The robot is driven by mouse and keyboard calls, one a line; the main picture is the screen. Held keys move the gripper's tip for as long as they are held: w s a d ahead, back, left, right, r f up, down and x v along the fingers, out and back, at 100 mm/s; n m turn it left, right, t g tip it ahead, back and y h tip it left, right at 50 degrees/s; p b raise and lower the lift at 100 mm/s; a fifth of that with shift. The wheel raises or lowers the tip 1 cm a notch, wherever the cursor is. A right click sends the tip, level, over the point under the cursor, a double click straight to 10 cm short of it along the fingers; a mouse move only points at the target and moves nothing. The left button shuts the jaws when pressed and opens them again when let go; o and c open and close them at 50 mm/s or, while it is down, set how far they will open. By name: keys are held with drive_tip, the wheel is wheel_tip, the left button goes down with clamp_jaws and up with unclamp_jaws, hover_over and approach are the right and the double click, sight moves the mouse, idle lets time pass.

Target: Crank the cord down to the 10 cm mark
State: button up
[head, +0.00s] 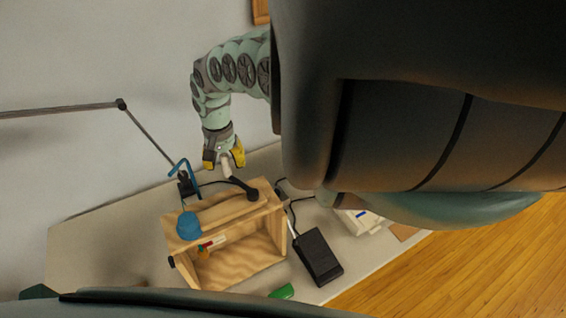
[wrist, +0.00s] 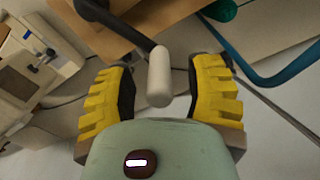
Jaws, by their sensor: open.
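The crank has a dark arm (head: 240,188) on top of a wooden box frame (head: 259,215) and a pale handle (head: 227,168). My gripper (head: 224,158) is open with its yellow fingers around the handle. In the wrist view the white handle (wrist: 159,78) stands between the two open fingers of my gripper (wrist: 160,95), with a gap on each side. A blue spool-like piece (head: 189,226) sits at the frame's left end. A small red and green item (head: 210,246) shows inside the frame. I cannot make out the cord or a 10 cm mark.
A black box or pedal (head: 318,256) stands right of the frame, with cables beside it. A white device (head: 357,219) is farther right, partly hidden. A blue bent rod (head: 186,175) and jointed lamp arm (head: 122,104) are at the left. The table's left part (head: 100,255) is clear.

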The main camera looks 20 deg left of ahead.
drive_tip(key=shift+f, duration=0.1)
idle(0.3)
clamp_jaws()
idle(0.4)
